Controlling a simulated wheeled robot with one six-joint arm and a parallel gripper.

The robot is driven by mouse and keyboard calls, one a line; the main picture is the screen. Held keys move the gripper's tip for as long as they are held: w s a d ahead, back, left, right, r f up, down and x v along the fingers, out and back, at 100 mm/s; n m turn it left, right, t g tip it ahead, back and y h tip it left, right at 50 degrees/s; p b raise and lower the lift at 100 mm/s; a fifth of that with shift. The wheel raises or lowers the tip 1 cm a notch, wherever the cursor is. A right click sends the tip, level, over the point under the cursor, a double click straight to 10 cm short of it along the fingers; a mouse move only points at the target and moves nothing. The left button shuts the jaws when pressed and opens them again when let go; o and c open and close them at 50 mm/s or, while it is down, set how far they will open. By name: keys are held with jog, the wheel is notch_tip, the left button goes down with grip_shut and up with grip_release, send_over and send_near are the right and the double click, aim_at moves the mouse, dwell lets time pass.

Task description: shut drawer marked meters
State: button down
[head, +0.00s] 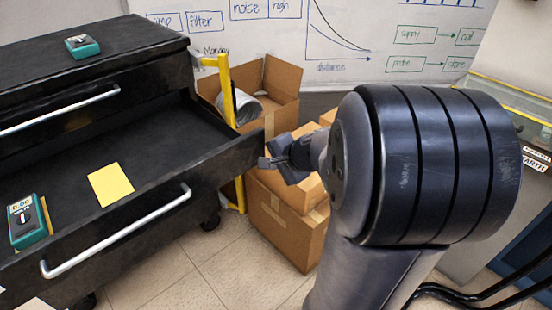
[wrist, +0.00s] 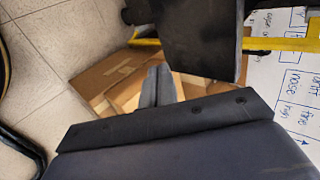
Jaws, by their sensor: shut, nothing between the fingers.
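A black drawer (head: 75,182) with a silver bar handle (head: 118,232) stands pulled out from a black cabinet (head: 140,55) at the left in the head view. A yellow note (head: 110,184) and a teal meter (head: 27,222) lie inside it. I can read no drawer label. My gripper (head: 264,162) is shut and empty, close to the open drawer's right front corner; I cannot tell whether it touches. In the wrist view my gripper (wrist: 157,72) points toward cardboard boxes, with a dark panel edge (wrist: 205,40) above right, probably the drawer's.
Another drawer above has a silver handle (head: 60,110) and looks shut. A teal meter (head: 82,45) sits on the cabinet top. Cardboard boxes (head: 290,226) and a yellow post (head: 227,95) stand right of the cabinet. Tiled floor (head: 185,275) is clear in front.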

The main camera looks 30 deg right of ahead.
aim_at(255, 158)
jog(key=w, duration=0.2)
jog(key=shift+w+a+p, duration=0.3)
jog(key=shift+a, duration=0.1)
jog(key=shift+w+a, duration=0.15)
jog(key=shift+w, duration=0.45)
